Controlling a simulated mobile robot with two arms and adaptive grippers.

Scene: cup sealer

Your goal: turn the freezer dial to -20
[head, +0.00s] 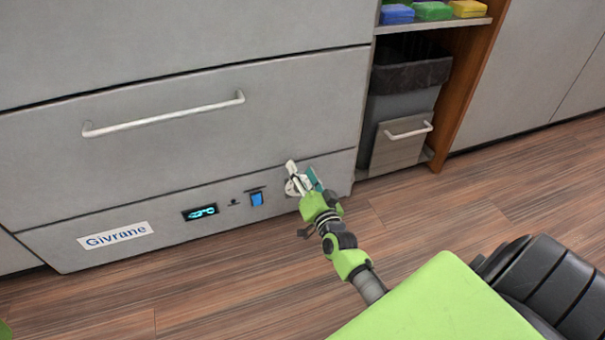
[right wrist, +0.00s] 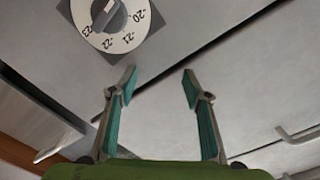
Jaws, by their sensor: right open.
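The freezer dial (right wrist: 128,38) is a white disc with a dark grey knob (right wrist: 108,15), cut by the top edge of the right wrist view. The numbers -20, -21, -22 and -23 show on it; I cannot tell for sure which one the knob points at. In the head view the dial is mostly hidden behind my right gripper (head: 303,177), low on the right of the freezer front (head: 250,120). In the right wrist view the right gripper (right wrist: 160,84) is open and empty, its fingertips apart from the dial, which lies up and left of them. My left gripper is not in view.
A lit display (head: 200,212) and a blue switch (head: 257,199) sit left of the dial on the lower panel. A drawer handle (head: 165,117) sticks out above. A bin (head: 400,115) stands in a shelf unit to the right. The wooden floor (head: 220,290) in front is clear.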

